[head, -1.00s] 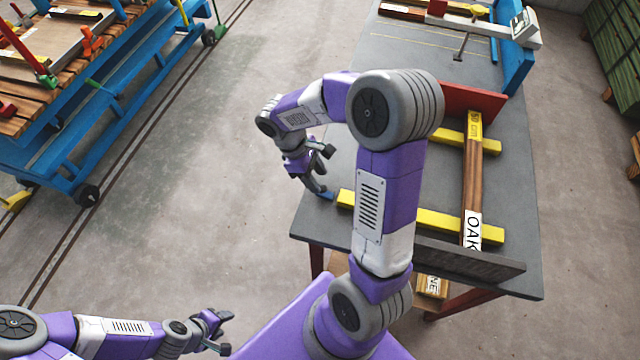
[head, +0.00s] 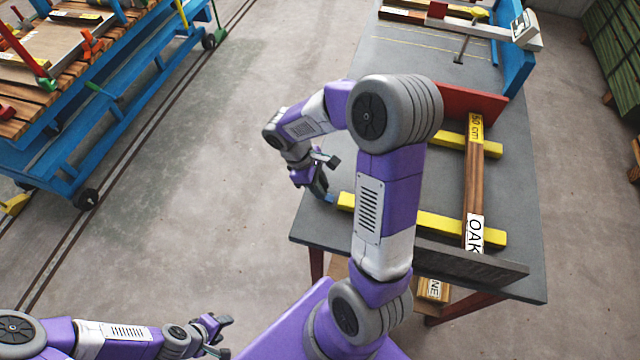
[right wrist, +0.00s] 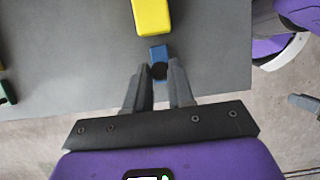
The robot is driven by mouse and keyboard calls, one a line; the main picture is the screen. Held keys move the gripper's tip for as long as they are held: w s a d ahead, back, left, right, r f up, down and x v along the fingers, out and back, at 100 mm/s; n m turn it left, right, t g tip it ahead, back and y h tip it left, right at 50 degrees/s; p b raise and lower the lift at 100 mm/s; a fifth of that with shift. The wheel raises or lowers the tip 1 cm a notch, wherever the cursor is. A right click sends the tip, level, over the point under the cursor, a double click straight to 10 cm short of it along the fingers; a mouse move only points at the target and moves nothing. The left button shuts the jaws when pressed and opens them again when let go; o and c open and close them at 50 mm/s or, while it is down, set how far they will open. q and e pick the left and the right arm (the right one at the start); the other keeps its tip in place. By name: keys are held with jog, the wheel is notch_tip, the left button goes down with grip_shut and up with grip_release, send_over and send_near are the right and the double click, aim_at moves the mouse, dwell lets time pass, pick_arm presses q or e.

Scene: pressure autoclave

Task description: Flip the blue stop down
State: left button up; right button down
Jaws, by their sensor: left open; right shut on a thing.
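The blue stop (head: 330,198) is a small blue piece at the left edge of the grey table, beside the end of a yellow bar. In the right wrist view the blue stop (right wrist: 158,53) lies just beyond my fingertips, with a dark round end between them. My right gripper (head: 323,192) is at the stop and shut on it; in the right wrist view its fingers (right wrist: 160,72) close around the dark end. The arm hides part of the table. My left gripper (head: 222,335) is open and empty at the lower left, away from the table.
The grey table (head: 400,85) carries yellow bars (head: 435,220), an OAK-labelled wooden beam (head: 472,180), a red plate (head: 470,100) and a blue fence (head: 515,68). A blue cart (head: 60,170) with timber stands at left. The floor between is clear.

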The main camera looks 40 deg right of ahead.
jog(key=shift+w+a+f+g+h+p, duration=0.25)
jog(key=shift+w+g+h+p, duration=0.05)
jog(key=shift+g+p, duration=0.3)
jog(key=shift+w+a+f+g+h+p, duration=0.15)
jog(key=shift+w+f+g+h+p, duration=0.15)
jog(key=shift+f+g+h+p, duration=0.3)
jog(key=shift+r, duration=0.15)
jog(key=c, duration=1)
grip_release()
jog(key=p+v, duration=0.1)
jog(key=v, duration=0.6)
jog(key=shift+w+r+p, duration=0.2)
jog(key=shift+w+p, duration=0.05)
jog(key=shift+p, duration=0.05)
